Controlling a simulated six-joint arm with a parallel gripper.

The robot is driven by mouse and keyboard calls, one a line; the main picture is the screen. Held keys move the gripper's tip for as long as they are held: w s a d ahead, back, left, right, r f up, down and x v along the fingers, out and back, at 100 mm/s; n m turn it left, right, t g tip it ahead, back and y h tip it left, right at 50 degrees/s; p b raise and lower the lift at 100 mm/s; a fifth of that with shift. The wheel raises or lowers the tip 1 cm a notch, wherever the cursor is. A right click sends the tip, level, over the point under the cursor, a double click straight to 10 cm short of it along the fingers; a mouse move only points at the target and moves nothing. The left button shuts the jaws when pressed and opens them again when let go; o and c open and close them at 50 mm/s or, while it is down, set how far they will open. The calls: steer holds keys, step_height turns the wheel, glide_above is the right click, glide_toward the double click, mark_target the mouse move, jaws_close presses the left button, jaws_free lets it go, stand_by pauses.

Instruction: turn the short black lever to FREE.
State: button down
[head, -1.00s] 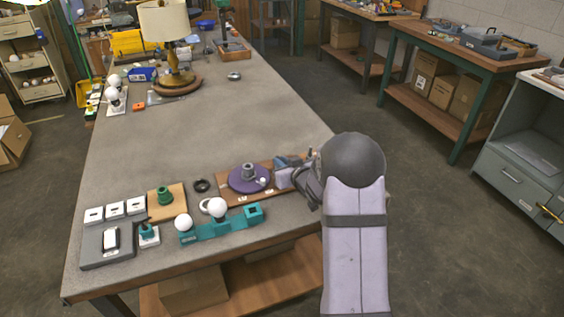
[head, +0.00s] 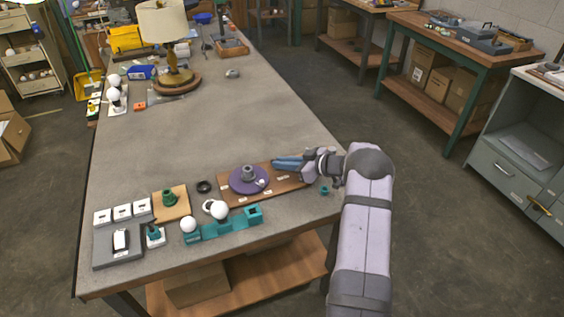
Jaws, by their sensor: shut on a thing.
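The wooden board (head: 235,200) lies on the near part of the bench and carries a purple round plate (head: 247,180) with a grey hub. Small white labels show on the board, but their words are too small to read. My gripper (head: 277,162), with blue-grey fingers, reaches in from the right over the board's far right part, to the right of the purple plate. Its fingers are closed together. The short black lever is not clearly visible; the fingers cover the place where they hold, and I take it to be between them.
A teal holder with white bulbs (head: 220,211) stands in front of the board. A green part on a wooden block (head: 169,197) and a grey switch tray (head: 118,245) are at left. A small teal piece (head: 324,190) lies near the right edge. The bench middle is clear.

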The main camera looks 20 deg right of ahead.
steer(key=shift+w+d+f+n+g+y+b, duration=0.1)
steer(key=shift+n+g+y+b, duration=0.3)
steer(key=shift+n+y, duration=0.2)
steer(key=shift+n+g+y, duration=0.3)
steer(key=c, duration=1.8)
jaws_free()
steer(key=shift+b+v, duration=1.05)
steer(key=shift+v, duration=2.7)
